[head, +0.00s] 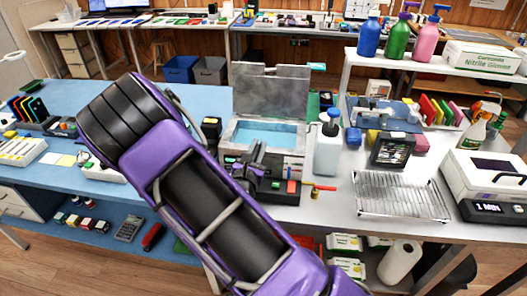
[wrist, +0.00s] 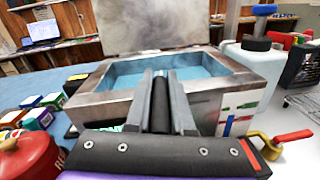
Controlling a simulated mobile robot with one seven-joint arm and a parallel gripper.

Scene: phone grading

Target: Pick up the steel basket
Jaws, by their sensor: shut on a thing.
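My gripper (head: 257,165) is at the front edge of the steel tank, at the middle of the bench. In the wrist view its two grey fingers (wrist: 160,100) are shut on a black rounded handle (wrist: 160,103) that points toward the tank. I cannot make out a basket body attached to this handle; my gripper hides that part. The steel tank (head: 229,131) is open with its lid raised behind, and blue liquid (wrist: 190,73) shows inside it. A flat steel wire rack (head: 402,196) lies on the bench to the right.
A white bottle (head: 327,148) stands right beside the tank. A valve with a red lever (wrist: 292,136) is close to my gripper's right. A red round container (wrist: 25,160) is at its near left. Small coloured boxes (wrist: 38,118) stand left of the tank.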

